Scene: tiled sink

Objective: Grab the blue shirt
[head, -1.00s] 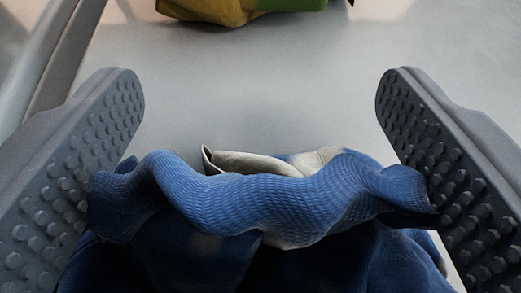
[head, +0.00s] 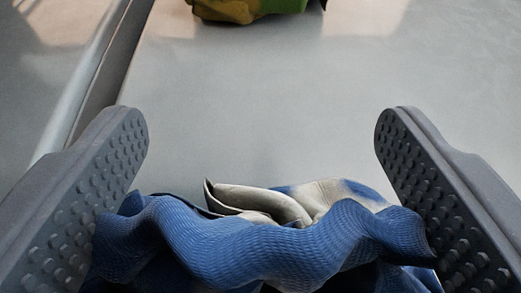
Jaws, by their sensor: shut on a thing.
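The blue shirt (head: 270,243) is a crumpled, ribbed blue cloth with some off-white parts, at the bottom middle of the head view. My gripper (head: 262,125) has its two grey studded fingers on either side of the shirt, wide apart. The shirt is bunched between them and its folds touch the inner pads at both sides. Its lower part is cut off by the bottom edge of the picture.
A yellow and green cloth-like thing (head: 240,10) lies on the grey surface (head: 260,90) at the top, partly cut off. A raised metal edge (head: 90,85) runs along the left. The surface between is clear.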

